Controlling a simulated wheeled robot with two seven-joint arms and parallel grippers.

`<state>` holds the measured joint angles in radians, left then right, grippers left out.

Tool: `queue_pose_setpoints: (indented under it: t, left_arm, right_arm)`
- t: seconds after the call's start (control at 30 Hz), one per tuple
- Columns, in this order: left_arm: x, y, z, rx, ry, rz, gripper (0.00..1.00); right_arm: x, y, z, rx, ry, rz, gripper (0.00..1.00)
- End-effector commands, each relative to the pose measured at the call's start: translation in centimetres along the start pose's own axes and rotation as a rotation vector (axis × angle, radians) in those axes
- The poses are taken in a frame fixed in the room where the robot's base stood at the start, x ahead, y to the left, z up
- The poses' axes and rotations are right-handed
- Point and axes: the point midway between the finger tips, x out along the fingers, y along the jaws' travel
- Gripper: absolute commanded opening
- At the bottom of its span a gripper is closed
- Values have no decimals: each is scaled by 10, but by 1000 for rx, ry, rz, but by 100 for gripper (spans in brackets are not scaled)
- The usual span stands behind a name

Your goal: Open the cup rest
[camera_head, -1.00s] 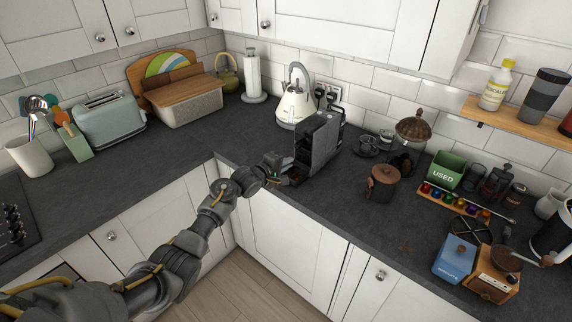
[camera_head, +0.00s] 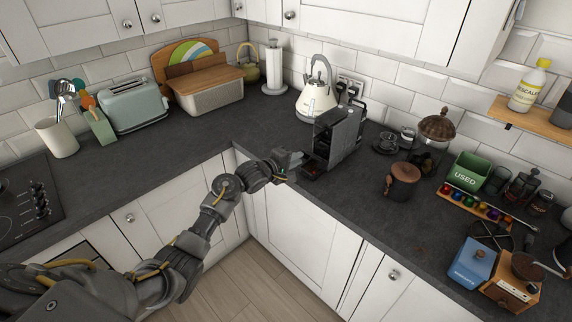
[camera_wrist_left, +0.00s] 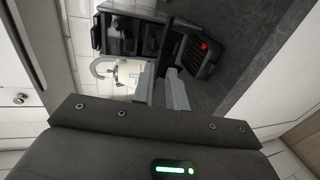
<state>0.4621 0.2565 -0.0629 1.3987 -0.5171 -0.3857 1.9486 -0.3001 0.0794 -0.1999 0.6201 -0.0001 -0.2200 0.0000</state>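The dark coffee machine (camera_head: 338,132) stands on the worktop near the inner corner. Its low front part, which looks like the cup rest (camera_head: 312,168), faces my left arm. In the left wrist view the machine (camera_wrist_left: 118,35) appears turned sideways, with a slatted tray (camera_wrist_left: 187,52) bearing a small red spot at its right. My left gripper (camera_head: 298,160) is just in front of the machine at the counter's edge. I cannot tell whether a fingertip touches the machine. My right gripper is not in view.
A cream kettle (camera_head: 316,98) stands behind the machine. A brown-lidded pot (camera_head: 401,182) and a capsule rack (camera_head: 475,205) are to the right. The worktop left of the machine, before the bread box (camera_head: 210,97), is clear.

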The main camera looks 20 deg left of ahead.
Motion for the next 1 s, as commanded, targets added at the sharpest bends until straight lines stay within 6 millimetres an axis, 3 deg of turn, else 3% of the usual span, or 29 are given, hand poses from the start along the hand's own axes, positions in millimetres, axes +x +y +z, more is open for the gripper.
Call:
queue_pose_setpoints:
  t: [0.1, 0.33, 0.73, 0.8, 0.87, 0.9, 0.97, 1.0]
  left_arm:
    - [-23, -1, 0, 1, 0, 2, 15]
    - [-53, 0, 0, 1, 0, 2, 15]
    - [-62, 1, 1, 1, 0, 1, 15]
    - [-61, -2, 1, 2, 0, -2, 5]
    - [-59, -14, 1, 10, 1, -17, 0]
    - [-57, -29, 2, 23, 3, -35, 0]
    - [-54, -65, 4, 57, 5, -78, 0]
    - [-53, -97, 6, 91, 7, -118, 0]
  right_arm:
    - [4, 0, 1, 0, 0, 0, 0]
    - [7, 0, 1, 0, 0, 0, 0]
    - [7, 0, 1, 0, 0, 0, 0]
    - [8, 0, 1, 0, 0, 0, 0]
    - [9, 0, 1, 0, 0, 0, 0]
    - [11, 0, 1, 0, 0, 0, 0]
    - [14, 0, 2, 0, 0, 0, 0]
    - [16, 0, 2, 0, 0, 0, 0]
